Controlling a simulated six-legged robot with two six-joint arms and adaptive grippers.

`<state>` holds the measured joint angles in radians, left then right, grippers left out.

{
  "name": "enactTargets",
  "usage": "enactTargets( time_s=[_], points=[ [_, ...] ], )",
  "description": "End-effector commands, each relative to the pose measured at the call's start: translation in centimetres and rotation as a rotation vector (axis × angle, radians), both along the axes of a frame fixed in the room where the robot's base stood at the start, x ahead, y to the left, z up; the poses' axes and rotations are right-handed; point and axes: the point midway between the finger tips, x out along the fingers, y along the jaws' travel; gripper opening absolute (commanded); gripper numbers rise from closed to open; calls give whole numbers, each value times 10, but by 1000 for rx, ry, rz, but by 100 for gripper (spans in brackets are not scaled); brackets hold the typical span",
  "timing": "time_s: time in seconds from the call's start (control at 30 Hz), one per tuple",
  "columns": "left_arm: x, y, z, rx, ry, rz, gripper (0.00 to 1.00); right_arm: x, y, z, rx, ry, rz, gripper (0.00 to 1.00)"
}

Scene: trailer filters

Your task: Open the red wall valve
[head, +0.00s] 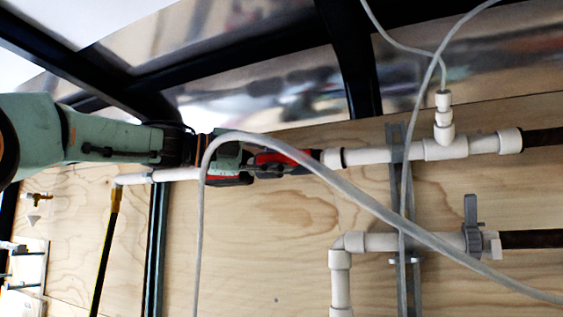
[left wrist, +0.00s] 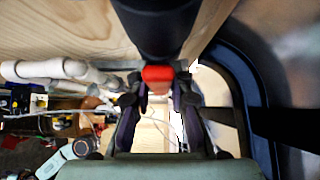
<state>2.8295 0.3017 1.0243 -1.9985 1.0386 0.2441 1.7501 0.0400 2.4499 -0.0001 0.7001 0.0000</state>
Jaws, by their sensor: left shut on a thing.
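The red wall valve (head: 292,156) sits in the upper white pipe line, in the middle of the head view. My left gripper (head: 262,167) reaches it from the left, and its fingers overlap the red parts. In the left wrist view, a red piece of the valve (left wrist: 158,73) lies between the two fingertips of my left gripper (left wrist: 158,82), which is shut on it. The gripper and a grey hose hide part of the valve, so its exact handle angle is hard to tell. My right gripper is in neither view.
A grey hose (head: 330,180) loops in front of the valve and pipes. A lower white pipe (head: 380,242) carries a grey valve (head: 471,228) at right. A metal rail (head: 396,185) holds the pipes to the plywood wall (head: 275,240). Dark frame beams cross above.

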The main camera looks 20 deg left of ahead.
Motion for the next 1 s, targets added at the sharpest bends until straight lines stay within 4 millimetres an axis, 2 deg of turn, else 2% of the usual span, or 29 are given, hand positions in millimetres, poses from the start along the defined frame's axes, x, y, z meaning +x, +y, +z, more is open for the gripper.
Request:
enactTargets(
  time_s=[0.5,0.53,0.6,0.8,1.0],
  points=[
    [-2,0,0,10,-4,2,0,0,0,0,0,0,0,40],
    [-1,0,0,10,-4,2,22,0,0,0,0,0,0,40],
    [-1,0,0,9,-3,2,28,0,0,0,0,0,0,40],
    [0,0,0,8,-2,2,43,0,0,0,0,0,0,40],
    [1,0,0,7,-1,1,43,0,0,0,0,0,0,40]
  ],
)
